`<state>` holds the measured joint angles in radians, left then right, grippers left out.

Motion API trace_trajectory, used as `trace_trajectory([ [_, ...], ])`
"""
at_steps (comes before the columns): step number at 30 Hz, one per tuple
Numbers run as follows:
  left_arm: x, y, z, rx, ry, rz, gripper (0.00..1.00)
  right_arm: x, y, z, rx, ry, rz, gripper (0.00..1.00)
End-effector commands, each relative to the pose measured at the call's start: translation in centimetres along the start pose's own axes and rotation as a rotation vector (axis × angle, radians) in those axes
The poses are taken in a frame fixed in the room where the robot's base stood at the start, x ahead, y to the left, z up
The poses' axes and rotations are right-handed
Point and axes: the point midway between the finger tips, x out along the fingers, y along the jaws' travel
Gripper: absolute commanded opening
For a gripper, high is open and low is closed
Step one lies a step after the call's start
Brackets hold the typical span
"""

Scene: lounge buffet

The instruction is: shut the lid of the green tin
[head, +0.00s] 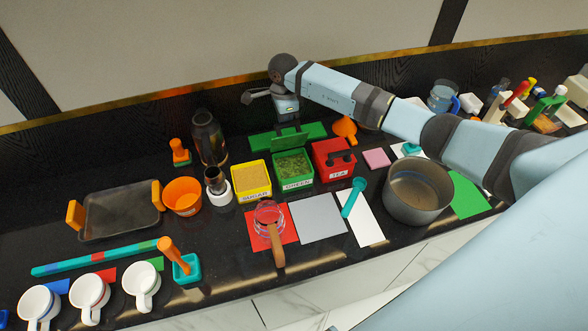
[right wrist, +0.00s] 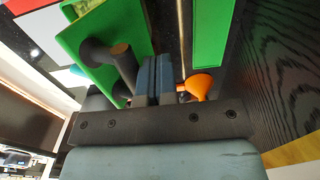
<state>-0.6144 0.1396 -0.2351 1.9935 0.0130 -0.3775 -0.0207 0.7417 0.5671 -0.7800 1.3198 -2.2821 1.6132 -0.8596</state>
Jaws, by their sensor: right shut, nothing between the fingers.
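The green tin (head: 298,184), labelled GREEN, stands between a yellow tin and a red tin in the head view. It is open and its green leafy contents show. Its green lid (head: 289,142) stands raised at the tin's back edge. In the right wrist view the lid (right wrist: 88,40) shows large, with a dark handle (right wrist: 122,62) on it. My right gripper (right wrist: 155,80) is shut and empty, close to the lid on its back side. In the head view it (head: 289,118) points down behind the lid; whether it touches is unclear. My left gripper is out of view.
The yellow SUGAR tin (head: 254,195) is open at the left; the red TEA tin (head: 338,174) is shut at the right. A pot (head: 419,207) stands front right.

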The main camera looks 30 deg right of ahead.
Motion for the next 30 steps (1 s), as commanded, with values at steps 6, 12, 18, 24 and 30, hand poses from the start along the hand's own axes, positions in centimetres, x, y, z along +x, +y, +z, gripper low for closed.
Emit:
trace_trajectory([
  [6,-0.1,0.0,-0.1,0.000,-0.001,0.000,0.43,0.0,0.1,0.0,0.000,0.000,0.000,0.00],
  [12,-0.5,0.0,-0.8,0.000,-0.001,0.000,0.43,-0.4,1.6,0.0,-0.001,0.000,-0.002,0.00],
  [18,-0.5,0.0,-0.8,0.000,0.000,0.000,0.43,-0.2,1.6,0.0,0.000,-0.001,-0.001,0.00],
  [24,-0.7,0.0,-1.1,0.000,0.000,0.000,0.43,-0.3,2.3,0.0,0.000,0.001,-0.001,0.00],
  [30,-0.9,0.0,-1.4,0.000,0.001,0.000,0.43,-0.2,3.4,0.0,0.001,0.000,0.000,0.00],
])
